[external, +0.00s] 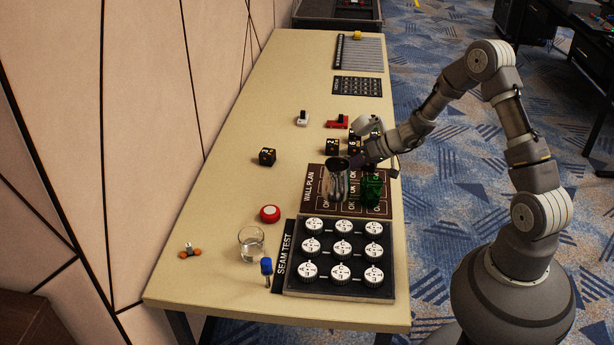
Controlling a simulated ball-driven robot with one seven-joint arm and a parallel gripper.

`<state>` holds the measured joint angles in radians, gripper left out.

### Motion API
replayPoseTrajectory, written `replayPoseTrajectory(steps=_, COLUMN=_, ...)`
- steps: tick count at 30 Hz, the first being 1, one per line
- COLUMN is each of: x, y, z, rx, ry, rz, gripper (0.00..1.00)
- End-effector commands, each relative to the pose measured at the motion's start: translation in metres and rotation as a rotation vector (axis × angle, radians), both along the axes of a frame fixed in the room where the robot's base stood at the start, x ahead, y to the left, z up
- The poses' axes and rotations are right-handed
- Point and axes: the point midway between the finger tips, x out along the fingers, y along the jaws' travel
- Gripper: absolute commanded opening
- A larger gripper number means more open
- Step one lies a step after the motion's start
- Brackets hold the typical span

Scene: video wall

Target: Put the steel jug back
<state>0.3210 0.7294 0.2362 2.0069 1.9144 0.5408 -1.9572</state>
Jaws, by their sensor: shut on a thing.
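The steel jug (336,184) is a shiny, rounded metal vessel with a dark open top. It appears upright over the brown "WALL PLAN" mat (313,200) near the middle of the table. I cannot tell whether its base touches the mat. My gripper (352,164) reaches in from the right and is shut on the jug near its upper rim. The fingertips are small and partly hidden by the jug and my wrist.
A green block (372,188) is just right of the jug. A tray of white round pieces (289,286), a glass of clear liquid (251,243), a blue-topped item (266,268) and a red button (270,213) are nearer.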

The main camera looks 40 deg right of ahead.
Motion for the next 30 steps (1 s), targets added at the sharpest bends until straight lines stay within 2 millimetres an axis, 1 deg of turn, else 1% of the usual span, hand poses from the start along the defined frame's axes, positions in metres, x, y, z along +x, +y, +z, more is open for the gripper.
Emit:
replayPoseTrajectory(steps=5, x=0.041, y=0.004, z=-0.002, rx=0.002, ry=-0.004, rz=0.001, gripper=0.00)
replayPoseTrajectory(steps=12, x=0.108, y=0.010, z=-0.008, rx=0.000, ry=-0.005, rz=0.002, gripper=0.00)
replayPoseTrajectory(steps=15, x=0.128, y=0.012, z=-0.011, rx=-0.001, ry=-0.004, rz=0.002, gripper=0.00)
replayPoseTrajectory(steps=18, x=0.139, y=0.012, z=-0.012, rx=0.001, ry=-0.004, rz=0.001, gripper=0.00)
replayPoseTrajectory(steps=23, x=0.149, y=0.013, z=-0.013, rx=-0.001, ry=-0.003, rz=0.001, gripper=0.00)
replayPoseTrajectory(steps=28, x=0.149, y=0.013, z=-0.041, rx=0.001, ry=0.000, rz=0.000, gripper=0.00)
replayPoseTrajectory(steps=30, x=0.150, y=0.013, z=-0.048, rx=0.001, ry=-0.002, rz=0.000, gripper=0.00)
